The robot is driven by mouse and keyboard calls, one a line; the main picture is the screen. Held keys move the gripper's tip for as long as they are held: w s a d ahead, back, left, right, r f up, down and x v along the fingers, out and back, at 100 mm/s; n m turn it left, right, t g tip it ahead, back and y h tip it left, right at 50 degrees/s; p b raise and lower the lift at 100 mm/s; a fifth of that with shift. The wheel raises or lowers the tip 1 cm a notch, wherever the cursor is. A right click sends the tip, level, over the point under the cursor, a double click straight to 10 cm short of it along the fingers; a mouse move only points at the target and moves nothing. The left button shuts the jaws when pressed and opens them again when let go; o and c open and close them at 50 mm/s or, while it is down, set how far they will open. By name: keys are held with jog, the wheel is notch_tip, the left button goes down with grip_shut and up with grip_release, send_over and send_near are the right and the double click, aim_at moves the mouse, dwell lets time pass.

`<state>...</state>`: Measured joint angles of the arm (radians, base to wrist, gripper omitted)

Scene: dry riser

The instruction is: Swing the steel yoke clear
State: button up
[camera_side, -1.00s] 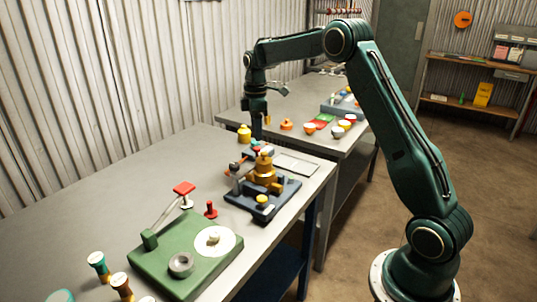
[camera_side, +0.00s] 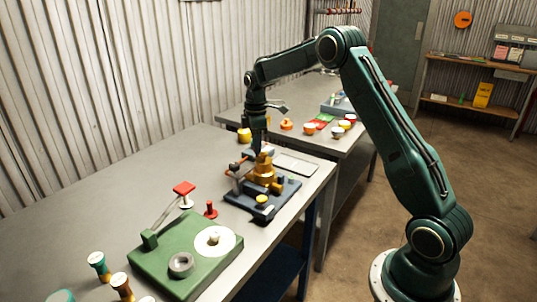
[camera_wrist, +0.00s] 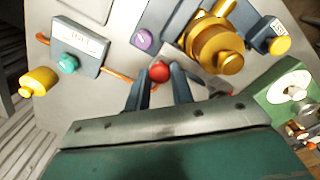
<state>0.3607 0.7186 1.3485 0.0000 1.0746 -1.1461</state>
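My gripper (camera_wrist: 161,80) points down over the far end of the dark blue fixture, and also shows in the side view (camera_side: 259,150). Its two fingers stand apart, one on each side of a red ball knob (camera_wrist: 160,71). I cannot tell whether they touch it. Beside the knob is a brass fitting (camera_wrist: 215,46), which also shows in the side view (camera_side: 264,172). It sits on the dark blue base (camera_side: 283,198). I cannot clearly pick out the steel yoke; the gripper partly hides the parts around the knob.
A grey box with a teal knob (camera_wrist: 67,64) and a yellow knob (camera_wrist: 39,80) lie left in the wrist view. An orange rod (camera_wrist: 118,73) runs toward the red knob. A green fixture (camera_side: 185,250) stands nearer the camera.

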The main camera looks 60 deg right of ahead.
grip_shut()
jog(key=shift+w, duration=0.1)
jog(key=w+a+n, duration=0.3)
jog(key=w+n, duration=0.5)
jog(key=n, duration=0.1)
jog(key=shift+a, duration=0.35)
jog(key=shift+r, duration=0.1)
jog(key=o, duration=0.8)
grip_release()
